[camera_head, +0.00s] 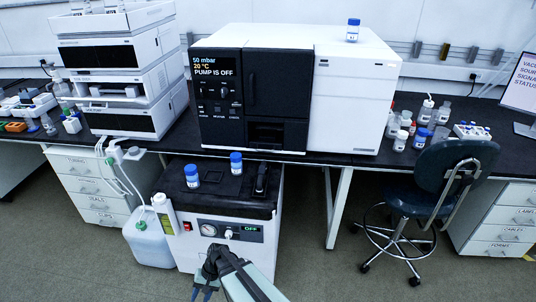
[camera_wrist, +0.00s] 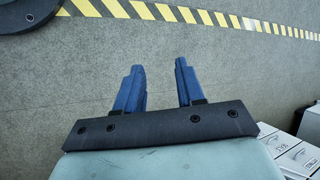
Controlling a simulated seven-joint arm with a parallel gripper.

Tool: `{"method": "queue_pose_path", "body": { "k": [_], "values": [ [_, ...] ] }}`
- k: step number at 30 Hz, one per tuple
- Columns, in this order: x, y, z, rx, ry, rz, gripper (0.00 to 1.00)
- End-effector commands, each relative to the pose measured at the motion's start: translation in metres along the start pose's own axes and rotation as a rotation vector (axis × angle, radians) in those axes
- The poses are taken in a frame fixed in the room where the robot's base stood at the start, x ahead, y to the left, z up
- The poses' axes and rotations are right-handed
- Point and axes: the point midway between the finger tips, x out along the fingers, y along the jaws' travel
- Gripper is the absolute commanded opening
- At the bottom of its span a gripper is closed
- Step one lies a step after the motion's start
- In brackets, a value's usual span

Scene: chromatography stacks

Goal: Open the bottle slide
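No part is clearly marked as the bottle slide, and I cannot tell which one it is. A white stack of modules (camera_head: 122,50) stands at the left of the bench, with dark fronts and a recessed slot in the middle module. A large black-and-white instrument (camera_head: 252,70) stands in the middle; its screen reads 50 mbar, 20 °C, pump is off. It has a door panel and a dark recess below. My gripper (camera_head: 203,291) is low in front of the floor unit, apart from the bench. The wrist view shows its blue fingers (camera_wrist: 159,68) apart and empty, above grey floor.
A pump unit (camera_head: 232,255) with two blue-capped bottles on its black top stands under the bench front. A white jug (camera_head: 150,240) is left of it, and a blue chair (camera_head: 436,178) at right. Several bottles (camera_head: 425,115) stand on the bench at right.

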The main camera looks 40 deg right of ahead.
Motion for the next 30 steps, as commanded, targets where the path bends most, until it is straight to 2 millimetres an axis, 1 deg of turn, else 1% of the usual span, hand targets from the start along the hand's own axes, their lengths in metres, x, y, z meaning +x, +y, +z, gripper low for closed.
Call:
{"method": "queue_pose_path", "body": {
  "k": [1,3,5,6,8,9,11,12,14,15,17,18,20,21,23,24,26,27,29,30],
  "values": [
    [-0.013,-0.016,-0.018,0.016,0.025,-0.048,0.38],
    [-0.033,-0.036,-0.037,0.040,0.054,-0.116,0.38],
    [-0.051,-0.054,-0.053,0.060,0.077,-0.176,0.38],
    [-0.064,-0.065,-0.063,0.072,0.092,-0.216,0.38],
    [-0.085,-0.082,-0.078,0.089,0.114,-0.275,0.38],
    [-0.099,-0.093,-0.088,0.100,0.128,-0.315,0.38],
    [-0.122,-0.110,-0.102,0.115,0.148,-0.376,0.38],
    [-0.138,-0.120,-0.111,0.125,0.161,-0.416,0.38],
    [-0.162,-0.135,-0.123,0.138,0.180,-0.477,0.38],
    [-0.180,-0.145,-0.131,0.145,0.191,-0.517,0.38],
    [-0.207,-0.160,-0.142,0.155,0.208,-0.578,0.38],
    [-0.225,-0.169,-0.149,0.161,0.218,-0.618,0.38],
    [-0.254,-0.182,-0.159,0.170,0.231,-0.680,0.38],
    [-0.273,-0.190,-0.164,0.175,0.240,-0.719,0.38],
    [-0.302,-0.200,-0.172,0.181,0.254,-0.777,0.38],
    [-0.321,-0.206,-0.176,0.184,0.263,-0.814,0.38],
    [-0.349,-0.212,-0.183,0.191,0.277,-0.870,0.38],
    [-0.369,-0.214,-0.187,0.195,0.290,-0.907,0.38],
    [-0.401,-0.213,-0.195,0.205,0.315,-0.966,0.38],
    [-0.421,-0.209,-0.199,0.212,0.333,-1.002,0.38]
  ]
}}
